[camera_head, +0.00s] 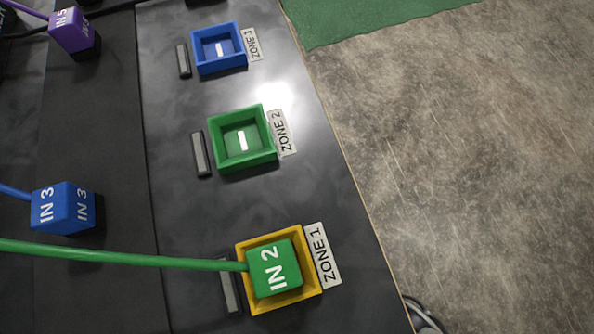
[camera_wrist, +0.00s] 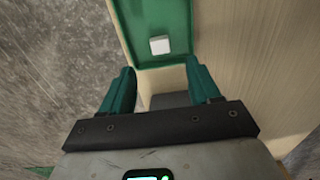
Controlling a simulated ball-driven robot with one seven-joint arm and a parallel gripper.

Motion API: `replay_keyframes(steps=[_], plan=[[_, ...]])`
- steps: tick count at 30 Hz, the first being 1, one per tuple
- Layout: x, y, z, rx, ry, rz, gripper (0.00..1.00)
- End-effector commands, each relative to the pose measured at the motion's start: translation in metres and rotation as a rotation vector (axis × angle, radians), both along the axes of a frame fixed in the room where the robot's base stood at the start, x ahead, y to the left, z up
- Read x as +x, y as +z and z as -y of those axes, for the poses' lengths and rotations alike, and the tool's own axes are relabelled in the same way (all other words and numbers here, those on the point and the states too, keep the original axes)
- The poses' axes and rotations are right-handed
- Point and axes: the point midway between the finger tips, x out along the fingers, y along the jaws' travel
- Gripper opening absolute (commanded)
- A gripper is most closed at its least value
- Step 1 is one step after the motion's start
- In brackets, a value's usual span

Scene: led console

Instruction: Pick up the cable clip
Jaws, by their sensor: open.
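My gripper (camera_wrist: 160,72) shows in the wrist view with its two teal fingers spread apart and nothing between the tips. A small white block (camera_wrist: 160,45) lies on a green surface (camera_wrist: 150,15) just beyond the fingertips, roughly centred between them. It may be the cable clip, but its shape is too small to tell. Nothing in the head view can be made out as a cable clip, and my gripper is not seen there.
In the head view a console (camera_head: 185,125) carries a blue socket (camera_head: 219,48), a green socket (camera_head: 243,138) and a yellow socket (camera_head: 311,292) holding a green IN 2 plug (camera_head: 274,267). A blue IN 3 plug (camera_head: 63,207) and purple plug (camera_head: 74,31) stand left. Bare floor (camera_head: 470,170) lies right.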

Motion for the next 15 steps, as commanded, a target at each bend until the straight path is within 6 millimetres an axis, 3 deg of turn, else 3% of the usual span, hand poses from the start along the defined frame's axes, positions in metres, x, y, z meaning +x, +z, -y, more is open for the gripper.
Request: replay_keyframes(steps=[1,3,15], plan=[[0.0,-0.014,0.001,-0.001,-0.001,-0.001,0.62],[0.001,-0.023,0.0,-0.001,-0.001,0.0,0.62],[0.001,-0.049,0.0,0.0,0.0,0.0,0.62]])
